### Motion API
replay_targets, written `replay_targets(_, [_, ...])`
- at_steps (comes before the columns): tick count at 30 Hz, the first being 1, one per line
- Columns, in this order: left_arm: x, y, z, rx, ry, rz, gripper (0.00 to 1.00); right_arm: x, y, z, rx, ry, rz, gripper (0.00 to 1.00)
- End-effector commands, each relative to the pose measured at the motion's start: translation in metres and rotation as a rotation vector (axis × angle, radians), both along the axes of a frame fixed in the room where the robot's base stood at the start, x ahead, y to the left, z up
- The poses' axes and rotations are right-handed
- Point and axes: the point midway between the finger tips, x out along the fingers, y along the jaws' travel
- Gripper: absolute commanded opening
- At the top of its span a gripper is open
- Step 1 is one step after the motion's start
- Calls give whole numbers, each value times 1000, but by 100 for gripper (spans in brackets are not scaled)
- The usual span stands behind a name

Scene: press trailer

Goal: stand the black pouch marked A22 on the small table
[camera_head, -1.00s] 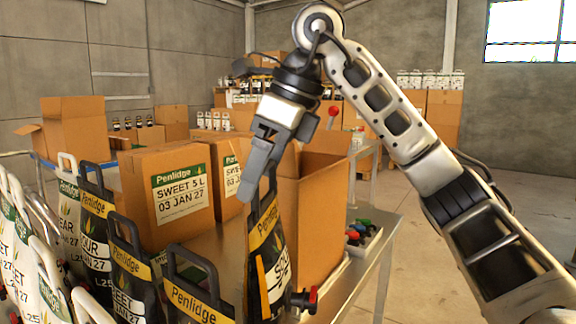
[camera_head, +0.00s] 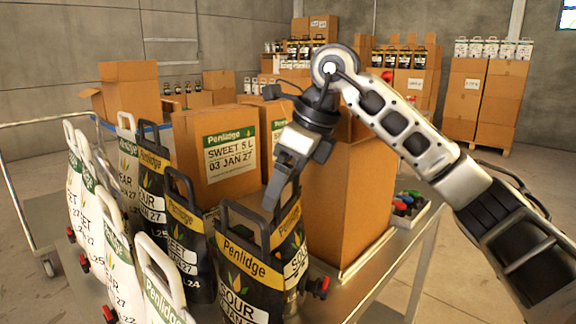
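Several black Penlidge pouches with yellow bands stand at the front; I read no A22 on any of them. My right gripper (camera_head: 272,195) is at the top of a black pouch (camera_head: 292,240), apparently shut on its handle, though the grip is partly hidden. This pouch has a red tap low on its right. Another black pouch (camera_head: 235,268) marked SOUR stands in front and hides part of it. My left gripper is not in view. I cannot tell which surface is the small table.
White pouches (camera_head: 117,270) crowd the left front. A carton (camera_head: 222,150) marked SWEET 5 L stands behind the pouches, and a tall carton (camera_head: 350,200) is close right of my gripper. A tray of coloured caps (camera_head: 408,204) lies farther right. Open floor (camera_head: 500,190) shows at right.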

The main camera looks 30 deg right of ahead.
Motion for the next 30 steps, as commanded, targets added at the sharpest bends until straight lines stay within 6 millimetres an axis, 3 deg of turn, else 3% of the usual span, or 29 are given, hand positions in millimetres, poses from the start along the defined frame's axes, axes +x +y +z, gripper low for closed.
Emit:
replay_targets(12, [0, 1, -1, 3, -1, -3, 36, 0, 0, 1, 6, -12, -1, 20])
replay_targets(13, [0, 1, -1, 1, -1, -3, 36, 0, 0, -3, 0, -1, 0, 99])
replay_targets(23, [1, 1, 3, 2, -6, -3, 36, -1, -1, 4, 0, -3, -1, 100])
replay_targets(30, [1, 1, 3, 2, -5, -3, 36, -13, -12, 45, 1, -6, -2, 100])
